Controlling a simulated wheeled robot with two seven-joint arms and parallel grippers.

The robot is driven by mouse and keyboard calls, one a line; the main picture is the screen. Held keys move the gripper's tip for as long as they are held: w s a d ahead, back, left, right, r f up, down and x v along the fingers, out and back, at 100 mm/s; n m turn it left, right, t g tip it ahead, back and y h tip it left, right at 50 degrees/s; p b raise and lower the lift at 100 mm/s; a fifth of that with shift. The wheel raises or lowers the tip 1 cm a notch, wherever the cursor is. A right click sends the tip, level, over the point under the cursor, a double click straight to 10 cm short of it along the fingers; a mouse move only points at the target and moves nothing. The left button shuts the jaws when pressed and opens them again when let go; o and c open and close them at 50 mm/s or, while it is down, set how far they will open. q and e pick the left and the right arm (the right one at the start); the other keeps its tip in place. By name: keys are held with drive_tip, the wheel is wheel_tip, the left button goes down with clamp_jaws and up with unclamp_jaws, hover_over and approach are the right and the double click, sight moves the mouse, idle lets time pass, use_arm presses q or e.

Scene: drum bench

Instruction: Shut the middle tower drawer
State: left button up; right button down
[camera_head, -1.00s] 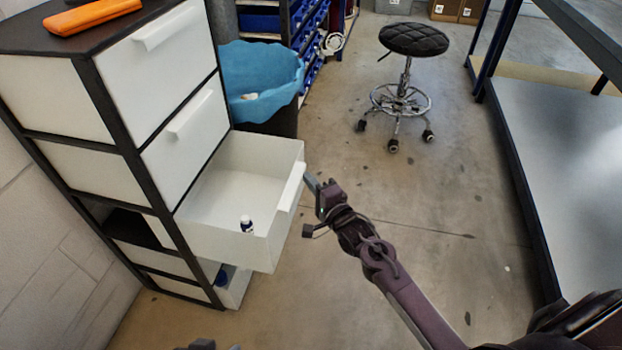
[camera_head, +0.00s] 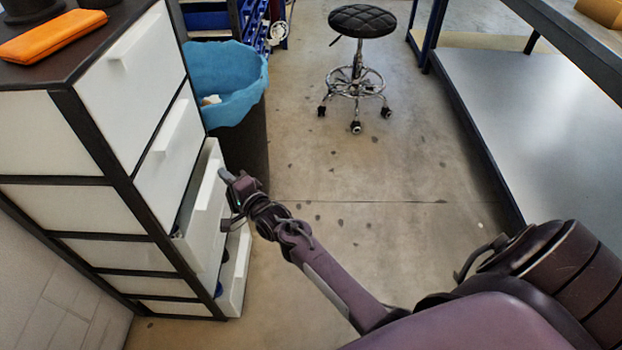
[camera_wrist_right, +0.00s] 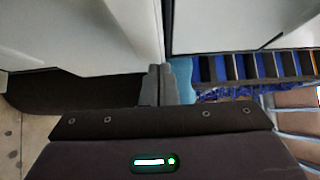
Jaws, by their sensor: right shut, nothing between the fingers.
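The middle drawer (camera_head: 208,215) of the white and black drawer tower (camera_head: 133,190) stands a little way out, with a narrow gap at its top. Its white front carries a pale handle strip. My right gripper (camera_head: 226,176) is shut and empty, with its fingertips at the drawer's front, near the handle. Whether they touch it I cannot tell. In the right wrist view the closed fingers (camera_wrist_right: 164,84) are together, close to white panels. The inside of the middle drawer is mostly hidden. My left gripper is out of view.
A lower drawer (camera_head: 237,272) also stands partly out. A bin with a blue liner (camera_head: 222,85) is just behind the tower. An orange case (camera_head: 52,36) lies on top. A black stool (camera_head: 361,22) and a grey bench (camera_head: 540,120) stand farther off. The floor between is clear.

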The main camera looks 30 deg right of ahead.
sight(215, 178)
drive_tip(key=w+a, duration=0.1)
drive_tip(key=a, duration=0.1)
drive_tip(key=shift+w+a+b, duration=0.3)
drive_tip(key=shift+w, duration=0.05)
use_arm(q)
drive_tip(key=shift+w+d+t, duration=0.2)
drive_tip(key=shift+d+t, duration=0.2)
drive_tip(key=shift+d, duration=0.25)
use_arm(e)
drive_tip(key=shift+w+a+r, duration=0.1)
drive_tip(key=shift+a+r, duration=0.05)
drive_tip(key=shift+a, duration=0.05)
